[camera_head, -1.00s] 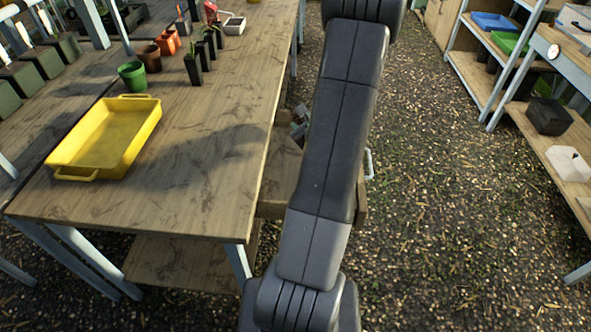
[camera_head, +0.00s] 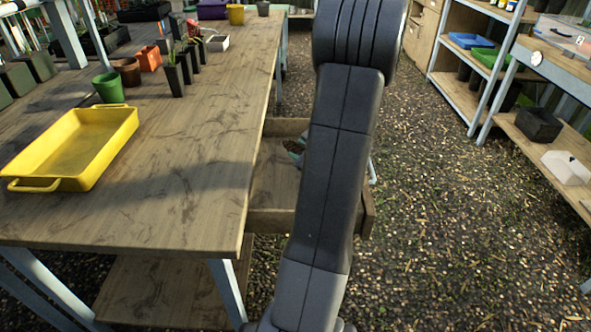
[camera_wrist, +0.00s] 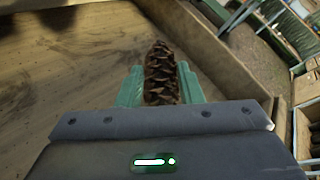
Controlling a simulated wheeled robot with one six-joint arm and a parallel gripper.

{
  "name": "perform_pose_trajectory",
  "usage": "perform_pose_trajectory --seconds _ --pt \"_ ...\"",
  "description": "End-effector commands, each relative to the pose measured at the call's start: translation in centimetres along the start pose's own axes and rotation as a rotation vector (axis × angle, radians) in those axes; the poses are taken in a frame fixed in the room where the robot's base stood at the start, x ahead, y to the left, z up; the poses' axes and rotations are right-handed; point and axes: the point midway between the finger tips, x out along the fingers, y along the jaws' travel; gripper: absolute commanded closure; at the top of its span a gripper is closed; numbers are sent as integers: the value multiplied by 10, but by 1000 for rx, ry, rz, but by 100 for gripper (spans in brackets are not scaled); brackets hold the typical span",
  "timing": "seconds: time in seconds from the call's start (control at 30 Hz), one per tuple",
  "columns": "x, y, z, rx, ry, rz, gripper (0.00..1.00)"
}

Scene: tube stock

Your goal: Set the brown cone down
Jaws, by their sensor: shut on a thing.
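The brown cone (camera_wrist: 161,68), a scaly pine cone, is between the teal fingers of my gripper (camera_wrist: 160,84) in the wrist view. The fingers are shut on it from both sides, and its far end sticks out beyond them. In the head view my gripper (camera_head: 294,147) shows only in part, over an open wooden drawer (camera_head: 270,218) under the bench. My arm hides the rest. In the wrist view the drawer's floor (camera_wrist: 70,70) lies left of and under the cone, with a side wall to the right. I cannot tell whether the cone touches the floor.
The wooden bench (camera_head: 200,150) stands left of my arm, its front right clear. It carries a yellow tray (camera_head: 122,128), a green pot (camera_head: 109,88), a brown pot (camera_head: 127,72) and several black pots. Shelves (camera_head: 470,95) stand at the right across gravel.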

Motion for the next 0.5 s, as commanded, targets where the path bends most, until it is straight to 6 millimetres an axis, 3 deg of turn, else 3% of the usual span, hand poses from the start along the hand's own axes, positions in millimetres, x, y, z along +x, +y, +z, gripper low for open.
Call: perform_pose_trajectory --seconds 0.4,0.5 --pt "16 24 -38 2 0 1 92" --pt "17 24 -39 1 0 -1 92"
